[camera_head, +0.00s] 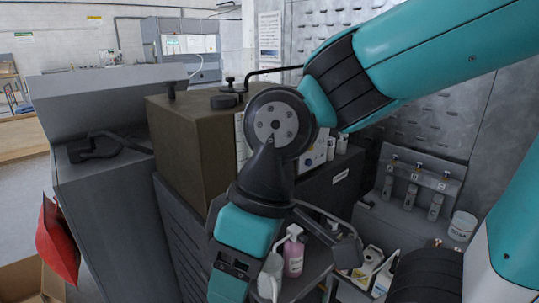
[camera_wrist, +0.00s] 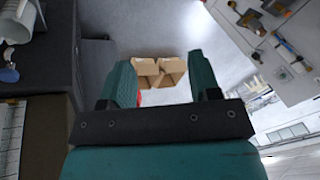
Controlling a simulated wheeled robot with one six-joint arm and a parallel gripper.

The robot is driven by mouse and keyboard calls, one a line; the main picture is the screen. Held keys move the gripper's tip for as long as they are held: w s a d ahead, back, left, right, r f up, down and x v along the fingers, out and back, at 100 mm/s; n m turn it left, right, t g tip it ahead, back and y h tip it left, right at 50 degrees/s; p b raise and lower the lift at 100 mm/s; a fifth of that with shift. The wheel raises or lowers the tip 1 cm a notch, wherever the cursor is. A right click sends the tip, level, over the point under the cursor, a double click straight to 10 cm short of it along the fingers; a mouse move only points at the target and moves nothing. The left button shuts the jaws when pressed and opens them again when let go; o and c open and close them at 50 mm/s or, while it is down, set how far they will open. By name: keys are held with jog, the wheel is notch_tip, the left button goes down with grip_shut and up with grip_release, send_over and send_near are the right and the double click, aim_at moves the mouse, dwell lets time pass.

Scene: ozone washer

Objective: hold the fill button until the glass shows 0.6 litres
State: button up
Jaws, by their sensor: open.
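My gripper shows in the wrist view (camera_wrist: 160,72) as two teal fingers, spread apart with nothing between them. Beyond the gap, the view falls on open cardboard boxes on the floor, well away from the fingers. In the head view my arm bends down in front of a brown box-shaped unit (camera_head: 188,130) with black knobs on top; the fingertips are not visible there. I cannot make out a fill button or a glass with a litre reading in either view. A pale cup-like vessel (camera_wrist: 16,22) is cut off at the wrist view's top left.
A pink bottle (camera_head: 293,256) stands behind my forearm. Several grey cylinders (camera_head: 411,196) and a white tub (camera_head: 464,226) are at the right. A grey cabinet (camera_head: 105,205), a red item (camera_head: 58,240) and a cardboard box (camera_head: 32,278) are at the left.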

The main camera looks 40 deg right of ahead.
grip_shut()
dwell(1.9)
